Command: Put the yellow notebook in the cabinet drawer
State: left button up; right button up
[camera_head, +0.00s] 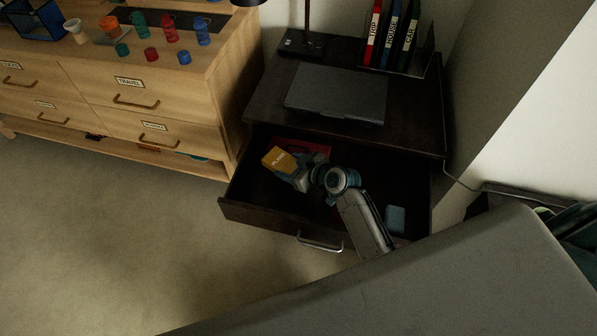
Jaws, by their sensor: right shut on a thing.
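The yellow notebook (277,159) has dark lettering on its cover and is tilted at the left part of the open drawer. My right gripper (292,173) is shut on its lower right edge and holds it over the drawer. I cannot tell whether the notebook touches the drawer's bottom. The dark cabinet drawer (264,217) is pulled out, with a metal handle on its front. My right arm hides part of its inside. My left gripper is not in view.
A red item (312,148) and a blue-grey item (396,219) lie in the drawer. A closed laptop (336,92) and labelled binders (392,37) are on the cabinet top. A wooden dresser (217,82) with several cups stands left. A large grey surface (430,290) fills the lower right.

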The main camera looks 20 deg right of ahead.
jog(key=shift+f, duration=0.4)
notch_tip(320, 180, down, 4)
jog(key=shift+r, duration=0.1)
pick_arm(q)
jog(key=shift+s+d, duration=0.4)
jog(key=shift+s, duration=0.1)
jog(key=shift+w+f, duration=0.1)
